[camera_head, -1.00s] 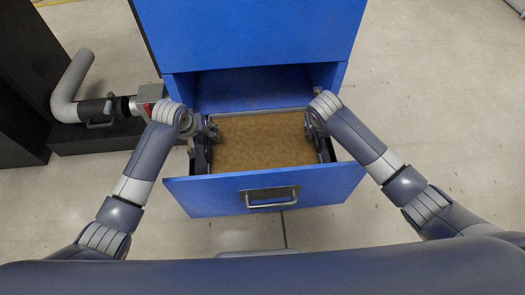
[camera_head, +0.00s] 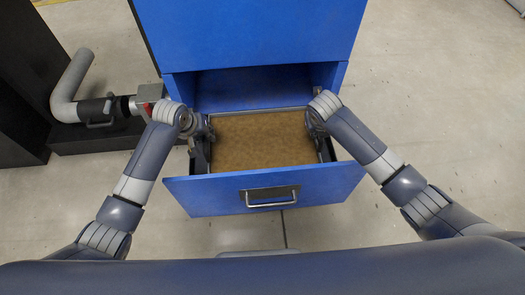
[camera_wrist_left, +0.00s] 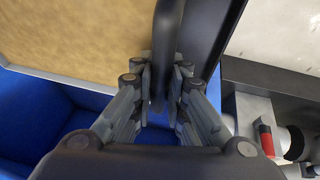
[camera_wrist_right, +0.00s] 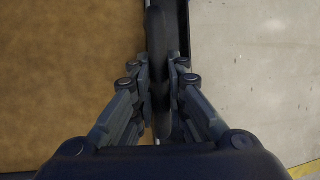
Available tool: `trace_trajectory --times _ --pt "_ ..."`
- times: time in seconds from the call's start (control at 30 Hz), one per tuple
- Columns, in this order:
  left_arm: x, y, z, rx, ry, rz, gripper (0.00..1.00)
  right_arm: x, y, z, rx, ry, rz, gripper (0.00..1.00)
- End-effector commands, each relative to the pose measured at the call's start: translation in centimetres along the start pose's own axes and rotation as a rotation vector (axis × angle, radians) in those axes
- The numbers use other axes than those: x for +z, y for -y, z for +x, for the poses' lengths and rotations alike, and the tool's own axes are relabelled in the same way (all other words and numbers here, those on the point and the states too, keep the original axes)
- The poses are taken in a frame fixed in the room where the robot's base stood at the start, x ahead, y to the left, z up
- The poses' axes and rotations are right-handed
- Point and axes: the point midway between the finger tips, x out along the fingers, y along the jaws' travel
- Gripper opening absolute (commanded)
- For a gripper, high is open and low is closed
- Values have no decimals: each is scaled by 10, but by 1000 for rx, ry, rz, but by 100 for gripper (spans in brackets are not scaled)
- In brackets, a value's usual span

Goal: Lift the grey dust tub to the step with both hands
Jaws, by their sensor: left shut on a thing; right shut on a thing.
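The grey dust tub (camera_head: 258,109) sits inside the open blue drawer, filled with brown dust (camera_head: 264,142). Its thin rim shows around the dust. My left gripper (camera_head: 209,132) is at the tub's left side. In the left wrist view, its fingers (camera_wrist_left: 161,85) are shut on a dark bar handle (camera_wrist_left: 167,35). My right gripper (camera_head: 314,127) is at the tub's right side. In the right wrist view, its fingers (camera_wrist_right: 161,85) are shut on a similar dark handle (camera_wrist_right: 156,35). The tub's underside is hidden.
The blue drawer front (camera_head: 225,195) with its metal handle (camera_head: 270,197) stands nearest me. The blue cabinet (camera_head: 250,35) rises behind. At left, a low black step (camera_head: 90,145) lies beneath a grey elbow pipe (camera_head: 70,85) with a red part. The floor at right is clear.

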Motion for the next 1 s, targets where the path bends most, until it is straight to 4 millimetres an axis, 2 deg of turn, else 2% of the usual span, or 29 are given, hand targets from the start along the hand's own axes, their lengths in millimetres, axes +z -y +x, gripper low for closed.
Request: trace_trajectory --times 0.03,0.37,1.0 --pt "-5 -2 -4 5 -10 0 0 5 1 -4 0 9 2 0" --pt "-9 -5 -15 4 -10 0 0 9 3 -15 0 9 1 0" --pt "-30 -15 -64 5 -11 0 0 30 14 -63 0 10 2 0"
